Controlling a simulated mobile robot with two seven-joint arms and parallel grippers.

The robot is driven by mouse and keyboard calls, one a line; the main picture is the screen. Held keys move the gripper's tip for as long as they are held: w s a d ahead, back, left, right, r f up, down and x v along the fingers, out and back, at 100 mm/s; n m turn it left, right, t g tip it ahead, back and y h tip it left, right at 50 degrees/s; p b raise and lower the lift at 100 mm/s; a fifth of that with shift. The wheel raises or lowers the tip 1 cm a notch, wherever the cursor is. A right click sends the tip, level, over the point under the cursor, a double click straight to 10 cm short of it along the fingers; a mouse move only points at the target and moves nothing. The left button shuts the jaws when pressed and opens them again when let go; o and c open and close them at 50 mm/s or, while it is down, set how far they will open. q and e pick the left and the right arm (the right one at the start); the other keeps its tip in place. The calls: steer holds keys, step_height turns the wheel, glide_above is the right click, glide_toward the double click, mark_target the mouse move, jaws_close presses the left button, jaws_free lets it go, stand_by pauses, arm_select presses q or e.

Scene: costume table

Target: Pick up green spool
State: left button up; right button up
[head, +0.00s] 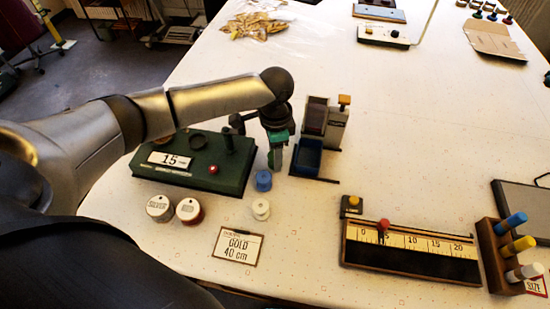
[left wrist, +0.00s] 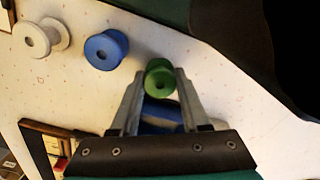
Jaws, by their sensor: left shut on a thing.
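The green spool sits between the fingertips of my left gripper (head: 277,158), which is shut on it. In the left wrist view the green spool (left wrist: 160,82) shows with a finger of my left gripper (left wrist: 158,76) on each side. In the head view the gripper mostly hides the spool. A blue spool (head: 263,181) stands just in front of the gripper, with a white spool (head: 261,209) nearer me. The left wrist view also shows the blue spool (left wrist: 106,48) and the white spool (left wrist: 40,38). My right gripper is not in view.
A dark green device marked 15 (head: 190,164) is left of the gripper. A dispenser with a blue tray (head: 307,157) stands close on the right. The table's middle right is clear.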

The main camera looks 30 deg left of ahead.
arm_select(q)
jaws_close()
steer(key=shift+r, duration=0.15)
steer(key=shift+r, duration=0.25)
step_height(320, 180, up, 19)
steer(key=p, duration=0.2)
steer(key=shift+r, duration=0.2)
